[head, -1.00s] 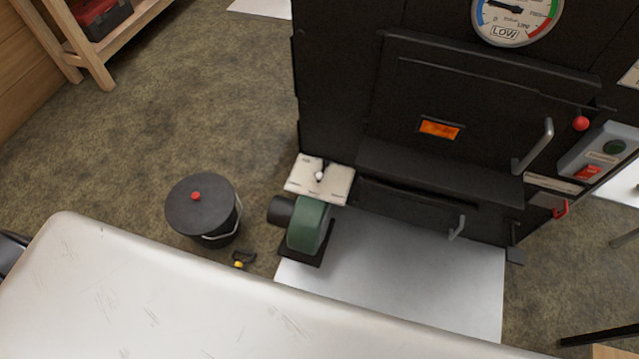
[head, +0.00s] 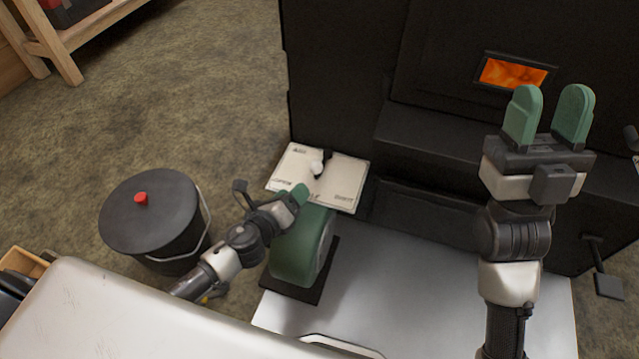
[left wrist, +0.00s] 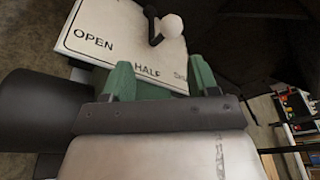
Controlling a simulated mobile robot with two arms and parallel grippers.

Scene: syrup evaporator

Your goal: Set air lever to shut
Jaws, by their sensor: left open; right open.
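The air lever (head: 317,168) is a short black arm with a white knob on a cream plate (head: 345,190) by the black evaporator front. In the left wrist view the knob (left wrist: 172,26) is near the plate's top, above the words OPEN and HALF; a third word at the right is partly hidden by a finger. I cannot tell the lever's exact setting. My left gripper (head: 291,196) is open, its green fingers at the plate's near edge, apart from the knob; its fingers also show in the left wrist view (left wrist: 162,78). My right gripper (head: 548,115) is open and empty, raised before the evaporator.
A green blower housing (head: 299,250) stands just below the plate, close to my left gripper. A black lidded bucket (head: 150,215) with a red knob is at the left. The evaporator's orange window (head: 513,74) is behind my right gripper. Floor is open behind the bucket.

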